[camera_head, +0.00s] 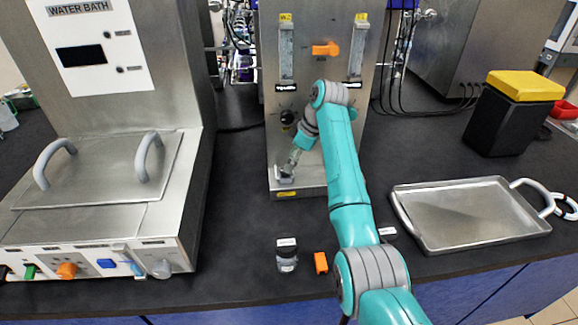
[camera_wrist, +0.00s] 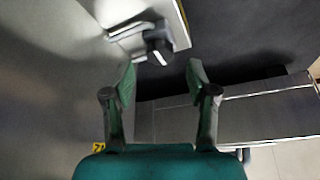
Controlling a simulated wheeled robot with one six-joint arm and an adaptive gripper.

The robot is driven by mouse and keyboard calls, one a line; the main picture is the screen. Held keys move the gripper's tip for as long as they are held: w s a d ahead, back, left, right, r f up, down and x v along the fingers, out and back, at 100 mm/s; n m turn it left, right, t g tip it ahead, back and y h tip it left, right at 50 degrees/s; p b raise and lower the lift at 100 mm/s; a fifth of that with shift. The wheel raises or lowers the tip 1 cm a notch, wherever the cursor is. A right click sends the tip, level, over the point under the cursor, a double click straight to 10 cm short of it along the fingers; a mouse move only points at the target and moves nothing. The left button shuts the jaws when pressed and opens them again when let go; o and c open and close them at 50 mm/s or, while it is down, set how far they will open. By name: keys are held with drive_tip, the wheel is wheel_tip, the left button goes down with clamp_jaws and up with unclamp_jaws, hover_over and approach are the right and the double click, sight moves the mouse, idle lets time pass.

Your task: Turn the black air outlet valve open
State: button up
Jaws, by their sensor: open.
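The metal panel (camera_head: 270,150) stands upright at the back centre in the head view. A round black knob (camera_head: 288,117), which may be the black air outlet valve, sits on its left side below a flow gauge. My arm hides the panel's lower right.
An orange knob (camera_head: 326,49) sits between two flow gauges. The water bath (camera_head: 110,190) stands left and a metal tray (camera_head: 470,212) lies right. Counter between water bath and panel is clear.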

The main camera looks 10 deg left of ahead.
drive_tip(key=v, duration=0.8)
drive_tip(key=shift+r, duration=0.25)
drive_tip(key=shift+s+d, duration=0.1)
